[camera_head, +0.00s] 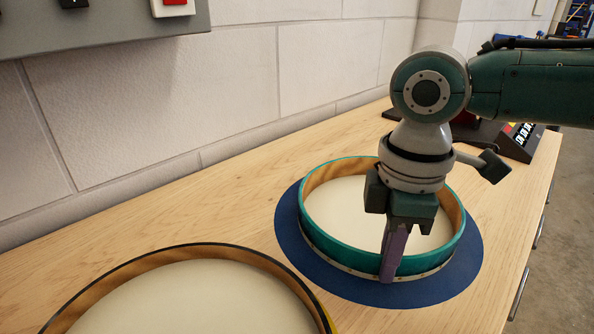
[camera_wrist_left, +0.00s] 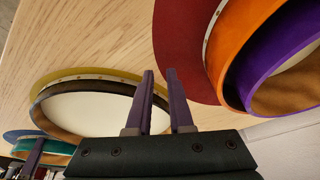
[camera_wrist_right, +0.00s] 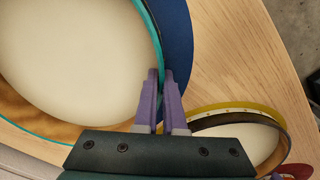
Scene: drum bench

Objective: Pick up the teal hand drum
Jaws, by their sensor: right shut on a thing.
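The teal hand drum (camera_head: 333,245) lies on a round blue mat (camera_head: 288,222) on the wooden bench, its pale skin showing inside the hoop. My right gripper (camera_head: 387,272) points down at its near rim, one finger outside the hoop. In the right wrist view, the fingers (camera_wrist_right: 161,76) straddle the teal rim (camera_wrist_right: 151,28) and are shut on it. Whether the drum has left the mat at all is hard to tell. In the left wrist view, my left gripper (camera_wrist_left: 160,74) has its fingers apart with nothing between them. The teal drum (camera_wrist_left: 62,148) shows at that view's left edge.
A dark-rimmed drum (camera_head: 150,268) on a yellow mat (camera_wrist_left: 92,72) stands beside the teal one. An orange drum (camera_wrist_left: 226,62) and a purple drum (camera_wrist_left: 262,66) are by a red mat (camera_wrist_left: 180,40). A wall with a grey panel (camera_head: 100,28) runs behind the bench.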

